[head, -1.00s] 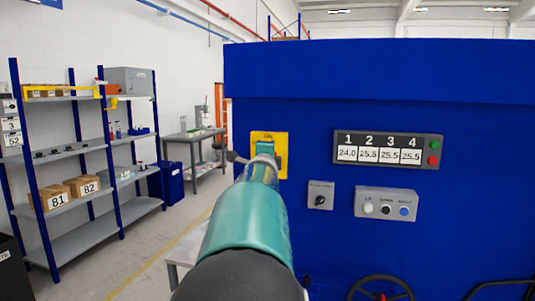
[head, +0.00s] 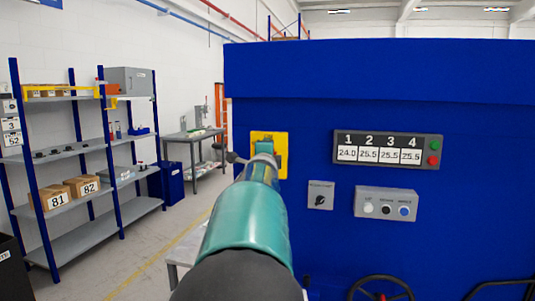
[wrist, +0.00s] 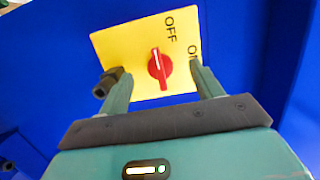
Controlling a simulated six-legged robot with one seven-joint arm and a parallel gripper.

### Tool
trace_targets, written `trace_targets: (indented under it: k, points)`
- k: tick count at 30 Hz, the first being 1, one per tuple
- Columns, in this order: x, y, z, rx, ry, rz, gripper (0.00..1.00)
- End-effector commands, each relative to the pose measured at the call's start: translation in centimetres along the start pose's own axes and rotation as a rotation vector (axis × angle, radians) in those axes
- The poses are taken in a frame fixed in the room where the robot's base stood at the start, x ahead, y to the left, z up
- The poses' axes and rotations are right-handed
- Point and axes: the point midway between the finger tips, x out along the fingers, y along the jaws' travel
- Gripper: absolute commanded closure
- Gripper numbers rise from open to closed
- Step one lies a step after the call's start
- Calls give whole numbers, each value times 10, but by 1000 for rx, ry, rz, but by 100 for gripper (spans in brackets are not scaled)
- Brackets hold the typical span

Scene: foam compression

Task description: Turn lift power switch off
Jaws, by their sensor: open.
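The lift power switch is a red rotary knob (wrist: 159,67) with a white line on a yellow plate (wrist: 120,45) in the wrist view. The plate reads OFF near the top and ON at the right; the plate looks tilted. The white line runs nearly upright in the picture. My gripper (wrist: 160,80) is open, one finger to each side of the knob, with visible gaps; I cannot tell if the fingertips touch the plate. In the head view the yellow plate (head: 284,150) is partly covered by my gripper (head: 263,150), which hides the knob.
The plate is on a large blue machine (head: 400,75). To its right are a numbered display panel (head: 388,149), a small grey selector box (head: 320,195) and a button box (head: 386,204). A handwheel (head: 381,288) is below. Shelves (head: 80,155) stand at the left.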

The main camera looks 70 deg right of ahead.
Motion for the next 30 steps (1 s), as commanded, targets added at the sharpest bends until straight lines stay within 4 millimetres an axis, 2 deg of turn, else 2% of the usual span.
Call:
trace_targets:
  k: [8,30]
  points:
    - [-4,-1,2,2,-2,-2,35]
    - [-56,0,12,2,-1,-1,35]
